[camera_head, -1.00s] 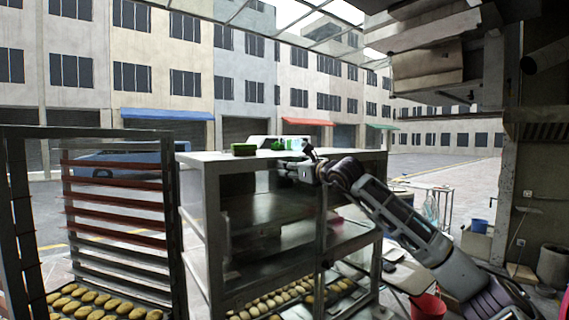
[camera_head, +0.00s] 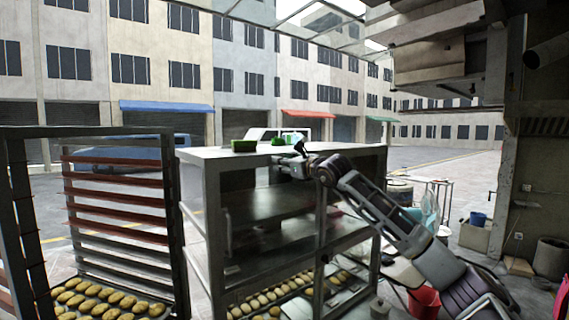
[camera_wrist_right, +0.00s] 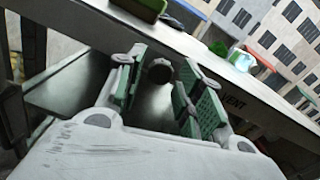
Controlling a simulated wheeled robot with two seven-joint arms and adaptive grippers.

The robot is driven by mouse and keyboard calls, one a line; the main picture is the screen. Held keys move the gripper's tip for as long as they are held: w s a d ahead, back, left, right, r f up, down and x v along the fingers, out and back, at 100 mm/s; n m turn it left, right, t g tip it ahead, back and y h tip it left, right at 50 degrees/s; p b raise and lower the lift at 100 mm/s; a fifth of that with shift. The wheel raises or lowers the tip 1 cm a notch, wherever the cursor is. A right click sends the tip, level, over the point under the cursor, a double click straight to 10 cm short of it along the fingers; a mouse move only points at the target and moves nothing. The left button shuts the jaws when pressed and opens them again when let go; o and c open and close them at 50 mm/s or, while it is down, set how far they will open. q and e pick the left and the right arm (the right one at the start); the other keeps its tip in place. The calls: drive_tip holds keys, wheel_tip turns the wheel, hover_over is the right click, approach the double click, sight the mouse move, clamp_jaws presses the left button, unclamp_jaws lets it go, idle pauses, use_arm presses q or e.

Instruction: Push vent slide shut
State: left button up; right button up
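A dark round knob (camera_wrist_right: 160,71) shows between the fingers of my right gripper (camera_wrist_right: 162,88) in the right wrist view. The fingers have green pads and stand apart, one on each side of the knob. I cannot tell whether they touch it. The vent slide's position cannot be made out. My left gripper is not in view.
Green items (camera_head: 243,146) stand on the cabinet top. A rack (camera_head: 120,220) with trays of buns stands at the left. Buns (camera_head: 265,302) lie on the cabinet's lower shelf. A red bucket (camera_head: 424,301) and a white-topped table are at the right. Open street lies behind.

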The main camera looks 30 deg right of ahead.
clamp_jaws()
drive_tip(key=shift+w+d+b, duration=0.15)
drive_tip(key=shift+d+b, duration=0.15)
drive_tip(key=shift+d, duration=2.3)
drive_tip(key=shift+o, duration=0.3)
unclamp_jaws()
drive_tip(key=o, duration=0.3)
drive_tip(key=shift+d, duration=0.2)
drive_tip(key=shift+o, duration=0.2)
drive_tip(key=shift+a, duration=0.15)
